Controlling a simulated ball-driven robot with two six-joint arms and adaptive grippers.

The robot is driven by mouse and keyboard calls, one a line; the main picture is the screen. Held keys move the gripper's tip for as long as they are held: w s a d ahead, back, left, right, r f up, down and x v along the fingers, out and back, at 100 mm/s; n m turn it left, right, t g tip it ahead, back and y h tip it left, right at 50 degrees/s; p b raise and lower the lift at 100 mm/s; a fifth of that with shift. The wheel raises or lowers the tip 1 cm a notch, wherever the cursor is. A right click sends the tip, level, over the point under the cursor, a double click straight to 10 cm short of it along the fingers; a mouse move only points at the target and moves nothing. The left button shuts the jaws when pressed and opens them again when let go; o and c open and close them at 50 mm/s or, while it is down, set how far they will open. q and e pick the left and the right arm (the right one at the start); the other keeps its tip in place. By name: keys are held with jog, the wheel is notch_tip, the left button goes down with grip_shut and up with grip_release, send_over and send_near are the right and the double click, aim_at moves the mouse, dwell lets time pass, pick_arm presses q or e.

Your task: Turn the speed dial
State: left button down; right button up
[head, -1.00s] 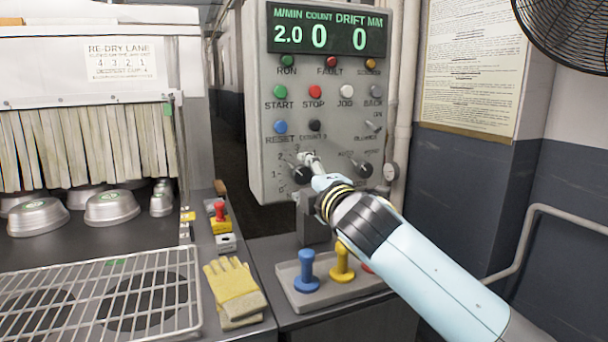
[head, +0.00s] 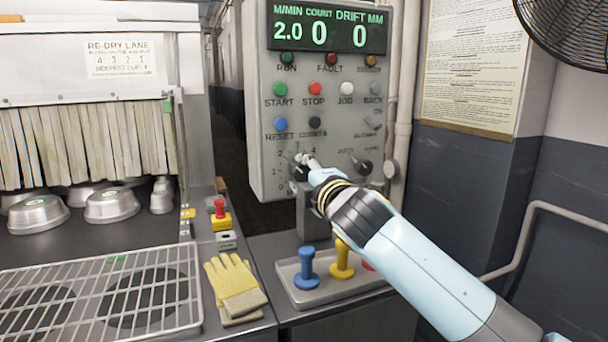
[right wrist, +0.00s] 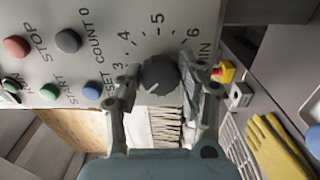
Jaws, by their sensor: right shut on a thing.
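The speed dial (head: 298,173) is a dark round knob low on the left of the grey control panel (head: 262,100). Numbers ring it; 3 to 6 show in the right wrist view, where the dial (right wrist: 159,76) sits between the fingers. My right gripper (head: 305,162) is shut on the dial, one finger on each side. The gripper partly hides the dial in the head view, and I cannot tell where its pointer stands. The display (head: 328,36) reads 2.0, 0 and 0. My left gripper is not in view.
Another dark knob (head: 362,167) sits right of the dial. Several coloured buttons are above. Below is a tray (head: 322,302) with blue and yellow handles. Yellow gloves (head: 235,285), a red-topped switch (head: 220,210) and a wire rack (head: 100,290) lie left.

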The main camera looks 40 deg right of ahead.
jog(key=m+b, duration=0.1)
jog(key=m, duration=0.3)
jog(key=shift+f+m, duration=0.15)
jog(key=shift+m, duration=0.15)
jog(key=shift+m+b, duration=0.55)
jog(key=shift+m, duration=1.45)
jog(key=o, duration=1.1)
jog(key=shift+o, duration=0.2)
jog(key=v, duration=1.2)
